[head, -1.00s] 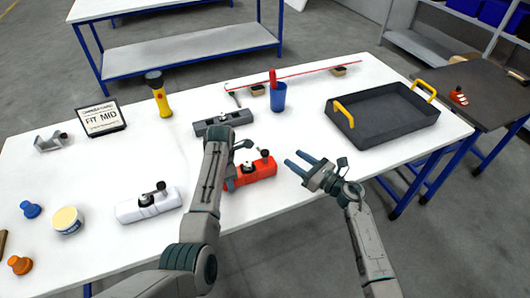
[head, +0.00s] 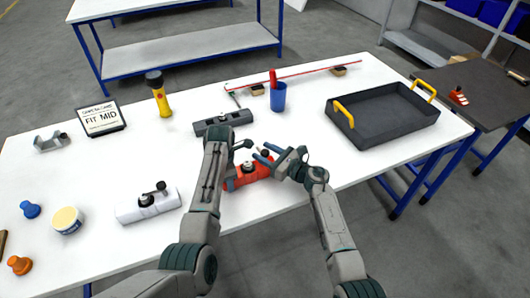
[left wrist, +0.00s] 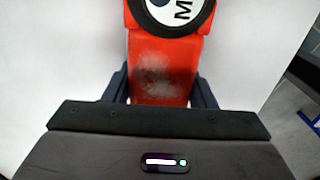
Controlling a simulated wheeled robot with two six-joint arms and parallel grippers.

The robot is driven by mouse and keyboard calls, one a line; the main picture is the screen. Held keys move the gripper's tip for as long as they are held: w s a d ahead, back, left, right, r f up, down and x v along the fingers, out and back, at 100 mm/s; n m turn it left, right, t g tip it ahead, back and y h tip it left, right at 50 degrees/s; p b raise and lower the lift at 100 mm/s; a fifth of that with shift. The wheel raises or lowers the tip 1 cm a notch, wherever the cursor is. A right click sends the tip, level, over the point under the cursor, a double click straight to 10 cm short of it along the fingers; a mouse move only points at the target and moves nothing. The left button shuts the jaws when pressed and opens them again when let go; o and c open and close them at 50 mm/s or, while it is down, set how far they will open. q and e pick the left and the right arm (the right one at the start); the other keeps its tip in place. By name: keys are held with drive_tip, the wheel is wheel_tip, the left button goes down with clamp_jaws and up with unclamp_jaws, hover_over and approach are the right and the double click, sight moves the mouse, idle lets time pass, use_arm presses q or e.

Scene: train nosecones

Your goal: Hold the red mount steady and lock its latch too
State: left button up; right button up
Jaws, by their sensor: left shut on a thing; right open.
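The red mount (head: 250,169) lies on the white table, partly hidden by my arms in the head view. In the left wrist view the red mount (left wrist: 160,62) shows a scuffed top and a round dial with a white face and the letter M. My left gripper (left wrist: 160,92) is shut on its near end, one finger on each side. In the head view my left gripper (head: 230,172) is mostly hidden behind its own arm. My right gripper (head: 267,155) is open, its blue-tipped fingers over the mount's right part, close to the black latch knob. I cannot tell whether they touch it.
A white mount (head: 148,205) stands to the left and a grey mount (head: 222,123) behind. A blue cup (head: 278,97), a dark tray (head: 382,125) with yellow handles, a yellow flashlight (head: 158,95) and a "FIT MID" sign (head: 101,118) stand around. The table's right front is clear.

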drive_tip(key=shift+w, duration=0.1)
drive_tip(key=c, duration=1)
drive_tip(key=shift+n, duration=0.3)
drive_tip(key=n+g+y, duration=0.1)
drive_tip(key=n+g, duration=0.1)
drive_tip(key=g, duration=0.1)
drive_tip(key=n+g+y, duration=0.2)
drive_tip(key=g, duration=0.1)
drive_tip(key=shift+w, duration=0.1)
drive_tip(key=shift+n+g+y, duration=0.7)
drive_tip(key=shift+n+g, duration=0.6)
drive_tip(key=shift+g, duration=0.7)
drive_tip(key=shift+a+g, duration=0.1)
drive_tip(key=shift+g, duration=0.2)
drive_tip(key=o, duration=1)
